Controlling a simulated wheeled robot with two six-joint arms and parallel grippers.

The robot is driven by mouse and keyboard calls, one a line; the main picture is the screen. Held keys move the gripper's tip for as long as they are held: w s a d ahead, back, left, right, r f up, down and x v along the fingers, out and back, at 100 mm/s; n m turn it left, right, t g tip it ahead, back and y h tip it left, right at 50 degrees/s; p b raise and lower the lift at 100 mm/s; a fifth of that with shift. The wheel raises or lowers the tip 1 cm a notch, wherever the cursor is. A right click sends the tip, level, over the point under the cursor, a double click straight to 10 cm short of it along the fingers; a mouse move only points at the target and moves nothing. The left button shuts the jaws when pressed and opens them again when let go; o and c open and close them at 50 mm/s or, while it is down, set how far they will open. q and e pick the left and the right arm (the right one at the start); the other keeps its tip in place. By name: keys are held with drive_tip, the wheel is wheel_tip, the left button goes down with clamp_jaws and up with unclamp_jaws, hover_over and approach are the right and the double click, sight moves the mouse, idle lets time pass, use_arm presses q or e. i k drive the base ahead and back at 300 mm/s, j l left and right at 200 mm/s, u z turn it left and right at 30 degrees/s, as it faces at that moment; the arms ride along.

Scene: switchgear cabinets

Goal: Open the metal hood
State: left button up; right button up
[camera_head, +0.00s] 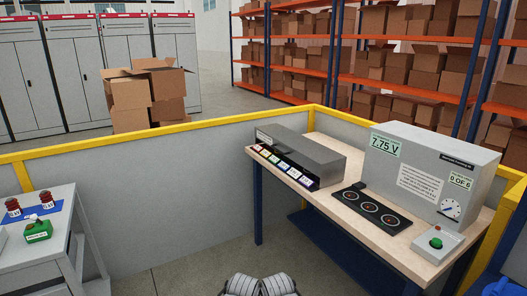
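A long grey metal hood (308,149) sits at the back left of the wooden-topped table on the right. Its lid looks down over a dark front, and a row of small coloured labels (284,167) runs along its lower front edge. What is inside the hood is hidden. Only two grey ribbed parts, which look like my own, show at the bottom edge, well short of the table and apart from the hood.
A yellow-topped partition (200,190) runs behind. A grey cart (45,262) stands left. Floor between is clear.

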sight(328, 165)
drive_tip(key=i+j, duration=0.15)
drive_tip(key=i, duration=1.25)
drive_tip(key=i+z, duration=0.75)
